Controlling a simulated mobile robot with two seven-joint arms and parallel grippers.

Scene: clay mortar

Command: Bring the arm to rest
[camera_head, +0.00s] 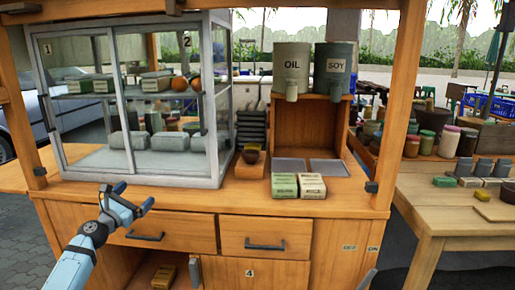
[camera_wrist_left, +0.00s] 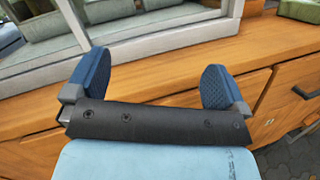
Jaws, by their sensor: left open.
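My left gripper (camera_head: 133,196) is open, in front of the wooden counter's front edge and below the glass display case. Its two blue fingertip pads stand wide apart with nothing between them in the left wrist view (camera_wrist_left: 155,82). My left arm comes up from the lower left in the head view. My right gripper is not in view; only a small grey piece shows at the lower edge.
A glass case (camera_head: 135,172) stands on the wooden counter (camera_head: 245,192), above closed drawers (camera_head: 265,235). Small boxes (camera_head: 298,185) lie right of it, below the OIL (camera_head: 291,64) and SOY (camera_head: 333,64) dispensers. A wooden table (camera_head: 465,212) stands at the right.

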